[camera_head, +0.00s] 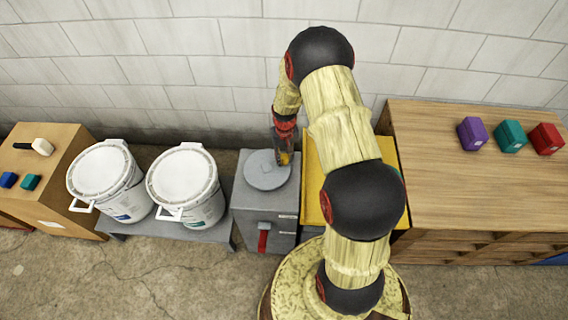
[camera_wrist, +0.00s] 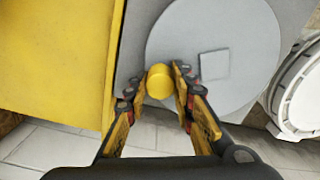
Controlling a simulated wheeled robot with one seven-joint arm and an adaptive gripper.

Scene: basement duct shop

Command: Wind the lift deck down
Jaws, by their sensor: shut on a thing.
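A grey cabinet-like unit (camera_head: 262,209) stands against the wall, with a round grey disc (camera_head: 263,172) on top. In the wrist view the disc (camera_wrist: 213,30) carries a small square plate and a yellow round knob (camera_wrist: 160,82) near its rim. My gripper (camera_head: 284,157) reaches down over the disc's right side. In the wrist view my gripper (camera_wrist: 158,84) has its fingers on both sides of the knob and is shut on it. A yellow deck (camera_head: 313,190) stands right of the unit, partly hidden by my arm.
Two white buckets (camera_head: 187,178) stand on a low grey platform (camera_head: 222,230) left of the unit. A wooden cabinet (camera_head: 470,175) at right bears purple, teal and red blocks. A wooden box (camera_head: 60,160) at far left bears a mallet and blocks. Concrete floor is clear in front.

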